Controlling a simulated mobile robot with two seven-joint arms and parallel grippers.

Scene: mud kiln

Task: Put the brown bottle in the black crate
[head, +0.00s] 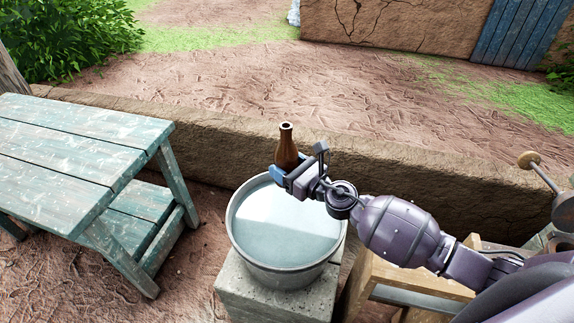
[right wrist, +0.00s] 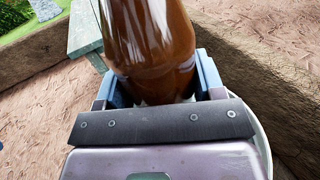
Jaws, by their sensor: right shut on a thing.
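The brown bottle (head: 287,148) is upright in my right gripper (head: 293,176), held above the far rim of a metal tub. In the right wrist view the bottle (right wrist: 150,45) stands between the two blue fingers of the right gripper (right wrist: 152,88), which is shut on it. The bottle's lower part is partly hidden by the gripper in the head view. No black crate shows in either view. My left gripper is not in view.
The round metal tub (head: 238,240) of water stands on a concrete block (head: 265,302). A worn green picnic table (head: 75,150) with a bench is at left. A low mud wall (head: 400,185) runs behind. A wooden stand (head: 395,275) is at lower right.

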